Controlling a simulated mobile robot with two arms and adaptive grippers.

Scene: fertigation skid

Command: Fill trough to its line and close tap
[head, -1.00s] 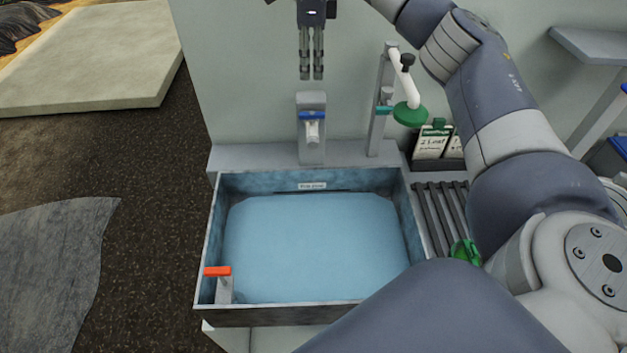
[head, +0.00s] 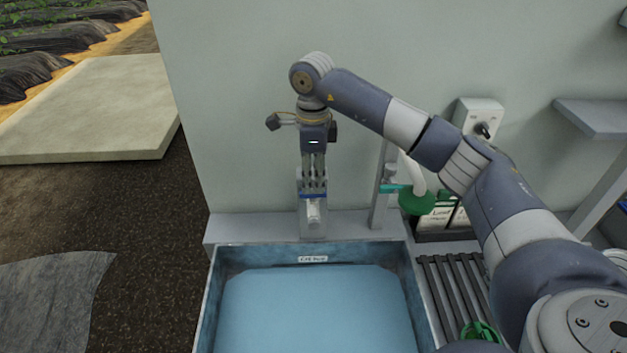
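The trough (head: 208,310) is a grey, blue-lined basin at the bottom of the head view, its near part cut off. Pale blue water (head: 315,305) covers its floor. A small white label (head: 313,259) is on the back wall, above the water's edge. The tap (head: 313,213) stands on a grey mount behind the trough, with a blue handle (head: 313,196) lying crosswise. I see no stream from it. My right gripper (head: 313,186) points down just above the handle, its fingers close together with nothing visible between them. I cannot tell whether they touch the handle. My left gripper is out of view.
Right of the tap stand a grey post with a white pipe and green disc (head: 416,200), and dark-framed cards (head: 438,217). A slatted rack (head: 455,290) with a green item (head: 480,332) lies right of the trough. A wall box (head: 480,117) and shelf (head: 595,117) are at right.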

